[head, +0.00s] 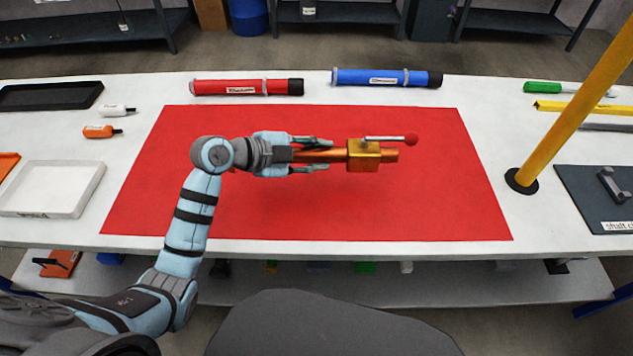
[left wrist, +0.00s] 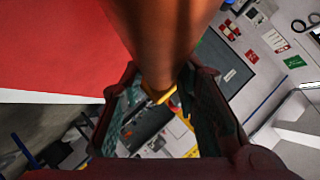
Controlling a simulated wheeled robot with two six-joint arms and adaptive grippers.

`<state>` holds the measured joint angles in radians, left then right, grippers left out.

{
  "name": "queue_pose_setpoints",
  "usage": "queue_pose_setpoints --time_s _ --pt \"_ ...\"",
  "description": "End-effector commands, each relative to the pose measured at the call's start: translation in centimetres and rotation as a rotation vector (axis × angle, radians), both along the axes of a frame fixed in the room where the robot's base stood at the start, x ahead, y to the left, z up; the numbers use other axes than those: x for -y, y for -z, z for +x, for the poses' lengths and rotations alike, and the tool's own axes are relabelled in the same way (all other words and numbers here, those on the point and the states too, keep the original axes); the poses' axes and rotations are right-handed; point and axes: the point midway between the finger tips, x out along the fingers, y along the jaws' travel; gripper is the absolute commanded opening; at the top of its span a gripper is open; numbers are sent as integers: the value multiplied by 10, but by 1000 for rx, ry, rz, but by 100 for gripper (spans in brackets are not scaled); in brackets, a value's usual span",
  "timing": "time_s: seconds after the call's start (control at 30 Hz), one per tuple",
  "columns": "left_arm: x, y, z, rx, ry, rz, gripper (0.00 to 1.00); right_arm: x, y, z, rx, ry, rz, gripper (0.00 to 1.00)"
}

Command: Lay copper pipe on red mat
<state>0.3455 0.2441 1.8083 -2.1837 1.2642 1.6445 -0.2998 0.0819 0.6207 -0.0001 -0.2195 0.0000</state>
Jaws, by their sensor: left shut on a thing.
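The copper pipe (head: 325,155) has a brass valve body (head: 363,155) with a red-knobbed lever. My left gripper (head: 322,154) is shut on the pipe, which lies level in the head view and points right. In the left wrist view the pipe (left wrist: 162,35) runs between the fingers of the left gripper (left wrist: 165,110). The red mat (head: 300,215) lies flat on the white table beneath the pipe and gripper. The pipe appears held above the mat; the exact height is hard to tell. My right gripper is not in view.
A red tube (head: 245,87) and a blue tube (head: 385,77) lie behind the mat. A yellow post (head: 575,100) stands on the right beside a dark board (head: 600,195). A white tray (head: 50,190) and small bottles (head: 100,131) are on the left. The mat's surface is otherwise clear.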

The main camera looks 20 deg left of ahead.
Motion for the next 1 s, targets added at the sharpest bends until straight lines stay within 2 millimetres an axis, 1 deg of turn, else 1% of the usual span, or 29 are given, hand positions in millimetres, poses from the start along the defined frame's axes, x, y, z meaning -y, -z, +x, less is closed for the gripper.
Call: queue_pose_setpoints --time_s 0.03,0.1,0.27,0.4,0.47,0.63,0.67,0.7,1.0 --pt "1 16 0 1 0 -4 0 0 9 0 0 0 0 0" --pt "1 28 1 4 0 -4 0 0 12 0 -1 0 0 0" --pt "1 46 1 4 0 -4 0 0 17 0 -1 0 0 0" --pt "1 73 1 4 0 -4 0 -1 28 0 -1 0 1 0" --pt "1 79 0 4 0 -4 0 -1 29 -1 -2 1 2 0" --pt "1 78 0 5 1 -2 0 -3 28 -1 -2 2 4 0" --pt "0 79 0 2 1 0 32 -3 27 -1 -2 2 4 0" --pt "0 79 0 2 1 0 38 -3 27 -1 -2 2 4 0" --pt "0 78 0 2 0 -1 38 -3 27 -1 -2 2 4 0"
